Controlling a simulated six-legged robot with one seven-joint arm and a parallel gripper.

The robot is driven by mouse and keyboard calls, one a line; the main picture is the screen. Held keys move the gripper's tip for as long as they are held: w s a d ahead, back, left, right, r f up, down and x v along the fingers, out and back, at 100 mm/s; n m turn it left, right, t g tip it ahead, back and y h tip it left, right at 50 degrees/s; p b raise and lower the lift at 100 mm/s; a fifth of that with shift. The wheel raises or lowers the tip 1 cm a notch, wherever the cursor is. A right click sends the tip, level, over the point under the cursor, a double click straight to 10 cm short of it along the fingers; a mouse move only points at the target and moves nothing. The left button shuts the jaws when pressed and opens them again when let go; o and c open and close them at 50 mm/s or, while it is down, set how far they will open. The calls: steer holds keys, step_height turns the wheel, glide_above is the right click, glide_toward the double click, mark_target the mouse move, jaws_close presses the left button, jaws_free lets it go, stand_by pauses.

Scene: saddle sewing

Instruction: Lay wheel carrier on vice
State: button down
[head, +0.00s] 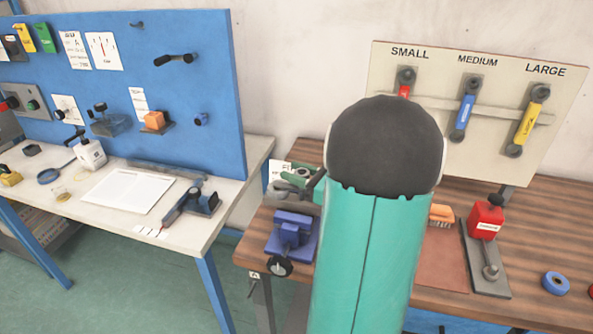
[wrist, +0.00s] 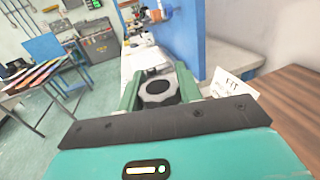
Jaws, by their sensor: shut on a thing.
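The blue vice (head: 292,232) stands at the left front corner of the wooden bench in the head view. My gripper (wrist: 158,84) shows in the wrist view with its two green fingers shut on a grey, many-sided ring with a dark centre, which looks like the wheel carrier (wrist: 157,100). In the head view, part of my gripper (head: 304,182) shows left of my teal arm, beyond and above the vice. My arm hides the rest of it. The vice cannot be made out in the wrist view.
The wooden bench (head: 540,235) holds a red bottle (head: 486,218), an orange brush (head: 441,214) and blue tape (head: 555,283). A wrench board (head: 430,105) stands behind. A white bench (head: 235,210) with a blue pegboard (head: 190,110) is to the left, with a floor gap between. A FIT card (wrist: 232,85) is near my right finger.

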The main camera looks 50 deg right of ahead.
steer(key=shift+f, duration=0.35)
steer(key=c, duration=0.9)
jaws_free()
steer(key=shift+f, duration=0.1)
steer(key=v, duration=1.3)
steer(key=shift+s+d, duration=0.15)
steer(key=shift+s, duration=0.25)
